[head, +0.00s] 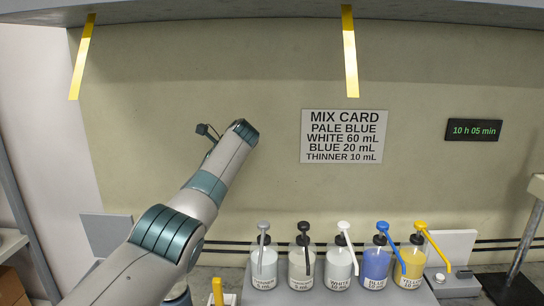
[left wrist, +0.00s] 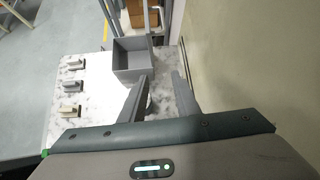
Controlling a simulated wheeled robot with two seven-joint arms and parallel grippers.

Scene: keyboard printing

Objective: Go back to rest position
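My left arm (head: 205,190) comes in from the lower left in the head view and reaches up in front of the beige wall. Its fingers are hidden there behind the end of the arm. In the left wrist view, my left gripper (left wrist: 162,84) shows two grey fingers with a gap between them. It is open, and I see nothing held in it. My right arm and right gripper are in neither view.
Several labelled pump bottles (head: 340,265) stand in a row below the mix card (head: 342,136). A clock display (head: 474,130) is on the wall. A grey bin (left wrist: 132,62) sits on the marbled worktop (left wrist: 98,100), with small grey holders (left wrist: 72,85) at left.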

